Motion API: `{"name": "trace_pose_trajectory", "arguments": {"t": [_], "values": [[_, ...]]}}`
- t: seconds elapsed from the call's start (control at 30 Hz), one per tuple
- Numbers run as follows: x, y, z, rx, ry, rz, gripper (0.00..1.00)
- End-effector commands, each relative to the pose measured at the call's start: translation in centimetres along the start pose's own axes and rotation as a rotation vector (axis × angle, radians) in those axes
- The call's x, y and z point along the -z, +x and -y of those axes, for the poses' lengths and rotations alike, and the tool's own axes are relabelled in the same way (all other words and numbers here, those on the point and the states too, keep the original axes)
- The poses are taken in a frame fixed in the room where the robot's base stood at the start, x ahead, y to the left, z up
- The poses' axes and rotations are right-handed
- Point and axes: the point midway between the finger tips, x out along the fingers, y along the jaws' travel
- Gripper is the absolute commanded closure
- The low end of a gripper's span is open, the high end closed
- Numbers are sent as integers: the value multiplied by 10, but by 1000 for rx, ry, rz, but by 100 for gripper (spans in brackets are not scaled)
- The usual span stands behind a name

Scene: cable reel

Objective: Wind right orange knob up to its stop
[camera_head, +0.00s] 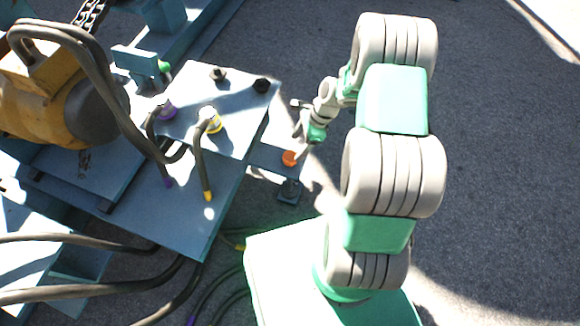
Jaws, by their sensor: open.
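The orange knob (289,158) is a small round piece on a narrow blue bracket at the right side of the blue frame. It is the only orange knob I can make out. My gripper (300,149) is at the end of my white and green arm, just above and to the right of the knob. Its fingers are small in this view and point down toward the knob. They are open, and I cannot tell whether they touch the knob or stand around it.
A blue plate (228,84) carries black, purple-ringed and yellow-ringed fittings with hoses. A yellow machine (40,95) stands at the left. A small dark blue block (290,191) sits below the knob. Thick hoses (80,295) cross the lower left. Open asphalt (500,150) lies to the right.

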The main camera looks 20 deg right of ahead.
Motion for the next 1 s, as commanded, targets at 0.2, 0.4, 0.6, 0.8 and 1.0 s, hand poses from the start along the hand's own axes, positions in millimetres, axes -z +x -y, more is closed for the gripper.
{"name": "trace_pose_trajectory", "arguments": {"t": [0.2, 0.4, 0.6, 0.8, 1.0], "values": [[1, 26, 0, -2, 13, 4, 31], [1, 65, -1, -2, 10, 3, 31], [0, 78, 1, 1, 10, 1, 31], [0, 77, 0, 1, 10, 1, 34], [0, 77, 0, 0, 10, 1, 51]]}}
